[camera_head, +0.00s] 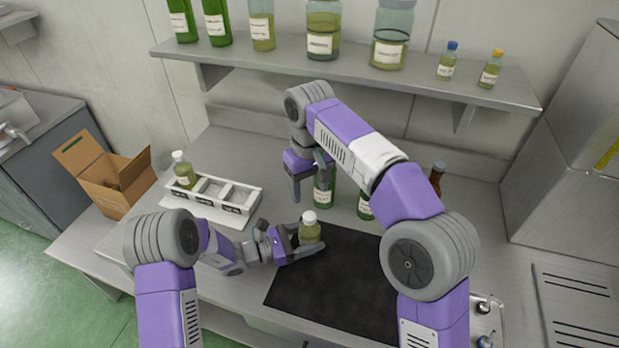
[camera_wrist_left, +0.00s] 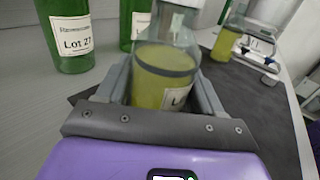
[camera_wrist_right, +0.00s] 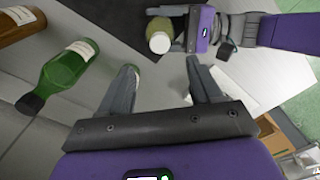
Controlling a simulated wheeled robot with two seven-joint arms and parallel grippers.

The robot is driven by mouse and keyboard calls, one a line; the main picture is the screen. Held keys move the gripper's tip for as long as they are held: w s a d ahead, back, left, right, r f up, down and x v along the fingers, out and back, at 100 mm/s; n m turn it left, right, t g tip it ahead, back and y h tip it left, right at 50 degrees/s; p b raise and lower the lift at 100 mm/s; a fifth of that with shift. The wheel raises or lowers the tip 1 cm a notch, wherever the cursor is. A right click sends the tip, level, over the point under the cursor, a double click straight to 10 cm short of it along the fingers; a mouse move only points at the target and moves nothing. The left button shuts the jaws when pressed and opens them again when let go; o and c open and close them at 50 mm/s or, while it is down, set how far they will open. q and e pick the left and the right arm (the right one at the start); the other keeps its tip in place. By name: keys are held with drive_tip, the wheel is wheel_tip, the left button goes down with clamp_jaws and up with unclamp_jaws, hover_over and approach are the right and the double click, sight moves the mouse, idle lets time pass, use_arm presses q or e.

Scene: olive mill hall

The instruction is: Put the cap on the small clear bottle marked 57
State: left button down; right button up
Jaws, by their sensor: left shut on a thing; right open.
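A small clear bottle (camera_head: 310,232) with yellow-green liquid stands upright between the fingers of my left gripper (camera_head: 306,242), which is shut on it at the dark mat's left back edge. A white cap (camera_head: 309,216) sits on its top; whether it is tight I cannot tell. In the left wrist view the bottle (camera_wrist_left: 165,78) has a dark band and a label whose number is unreadable. From the right wrist the cap (camera_wrist_right: 160,42) shows from above. My right gripper (camera_head: 309,180) is open and empty, above and behind the held bottle, near the green bottles.
A white tray (camera_head: 243,208) with compartments stands left, with another white-capped bottle (camera_head: 185,176) at its left end. Green bottles (camera_head: 323,196) and a brown bottle (camera_head: 437,177) stand behind the dark mat (camera_head: 335,285). A shelf (camera_head: 290,66) with bottles and jars hangs above.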

drive_tip(key=shift+r, duration=1.3)
use_arm(q)
drive_tip(key=shift+c, duration=0.4)
unclamp_jaws()
drive_tip(key=v, duration=0.6)
drive_tip(key=shift+s+a, duration=0.1)
drive_tip(key=shift+a, duration=0.3)
drive_tip(key=shift+s+a, duration=0.15)
drive_tip(key=shift+a, duration=0.25)
use_arm(e)
drive_tip(key=shift+r, duration=0.25)
